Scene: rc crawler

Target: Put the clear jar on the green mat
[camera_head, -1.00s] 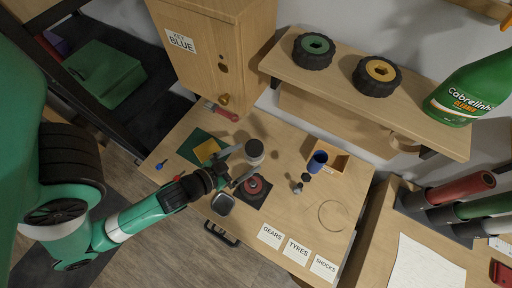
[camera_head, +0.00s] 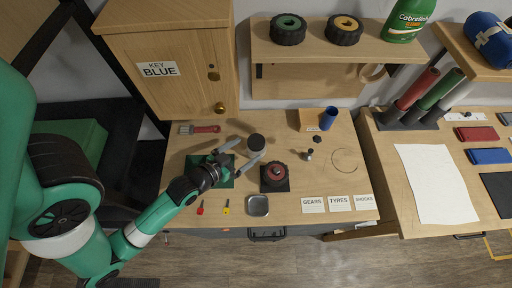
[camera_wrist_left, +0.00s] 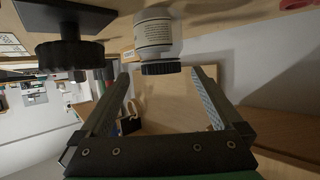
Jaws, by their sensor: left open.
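The clear jar (camera_head: 257,151) has a black lid and stands upright on the wooden bench. In the left wrist view the jar (camera_wrist_left: 156,35) shows a pale printed label and its dark lid (camera_wrist_left: 161,69). My left gripper (camera_head: 247,154) is open, with its fingers pointing at the jar from the left. In the left wrist view the jar lies ahead, between the lines of the two open fingers (camera_wrist_left: 166,76); I cannot tell whether they touch it. The green mat (camera_head: 226,182) lies left of the jar, partly hidden under my left gripper. My right gripper is not in view.
A red-and-black wheel part (camera_head: 274,172) sits on a dark square right of the jar. A wooden cabinet (camera_head: 165,65) and blue cup (camera_head: 328,118) stand behind.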

